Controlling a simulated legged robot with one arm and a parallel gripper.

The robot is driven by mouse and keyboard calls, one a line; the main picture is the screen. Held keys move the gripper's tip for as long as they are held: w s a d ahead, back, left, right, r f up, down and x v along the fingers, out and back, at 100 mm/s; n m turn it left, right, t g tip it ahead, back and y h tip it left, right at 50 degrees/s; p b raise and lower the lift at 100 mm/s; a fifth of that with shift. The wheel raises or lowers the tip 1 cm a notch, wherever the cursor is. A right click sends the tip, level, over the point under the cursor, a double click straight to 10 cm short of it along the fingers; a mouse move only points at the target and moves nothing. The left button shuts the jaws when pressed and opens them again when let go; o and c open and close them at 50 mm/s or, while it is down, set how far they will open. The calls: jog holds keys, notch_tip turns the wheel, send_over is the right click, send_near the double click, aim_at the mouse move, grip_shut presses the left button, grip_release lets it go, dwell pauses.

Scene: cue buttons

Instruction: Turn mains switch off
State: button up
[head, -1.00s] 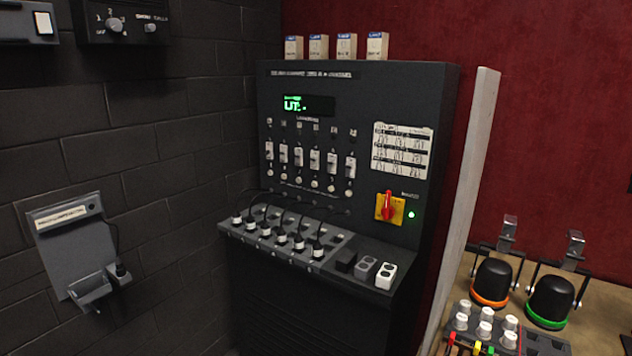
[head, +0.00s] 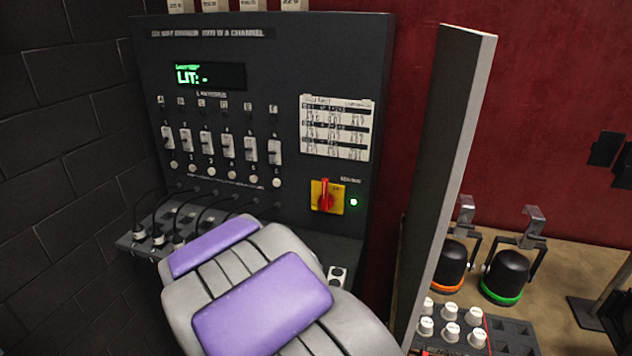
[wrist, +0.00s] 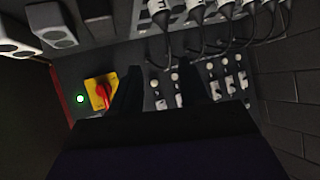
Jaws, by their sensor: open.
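The mains switch (head: 327,196) is a red rotary handle on a yellow plate, low on the right of the black dimmer panel. Its handle points upright in the head view. A small green lamp (head: 353,202) glows just right of it. In the upside-down wrist view the switch (wrist: 101,91) sits left of my gripper (wrist: 161,75). The two dark fingers are apart with nothing between them, in front of the panel's slider area. The switch is outside the fingers. In the head view my arm covers the lower shelf, and the fingers are hidden.
The panel has a row of sliders (head: 228,147), a green display (head: 210,76) and a paper chart (head: 337,127). Plugs with black cables (head: 158,237) stand on the shelf below. A tall divider (head: 447,170) stands right of the panel, with lamps (head: 506,272) beyond it.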

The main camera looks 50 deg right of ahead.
aim_at(326, 184)
jog(key=s+d+r+m+g+h+p, duration=0.1)
jog(key=s+d+r+m+h, duration=0.1)
jog(key=d+r+h, duration=0.4)
jog(key=s+d+r+m+h+p, duration=0.1)
jog(key=d+h, duration=0.2)
jog(key=d, duration=0.5)
jog(key=shift+m, duration=0.3)
jog(key=x, duration=0.5)
jog(key=s+x, duration=0.1)
jog(key=x, duration=0.5)
jog(key=d+x, duration=0.1)
jog(key=x, duration=0.5)
jog(key=shift+s+f, duration=0.25)
jog(key=shift+s, duration=0.1)
jog(key=shift+w+d, duration=0.1)
jog(key=shift+w, duration=0.15)
jog(key=shift+w+d+r, duration=0.3)
jog(key=shift+w+d, duration=0.1)
jog(key=shift+d+f, duration=0.2)
jog(key=shift+d, duration=0.3)
jog(key=shift+c, duration=1.1)
jog(key=shift+a+r, duration=0.2)
jog(key=shift+a, duration=0.5)
jog(key=c, duration=0.5)
jog(key=shift+a, duration=0.1)
jog(key=shift+c, duration=0.5)
jog(key=shift+r, duration=0.1)
grip_shut()
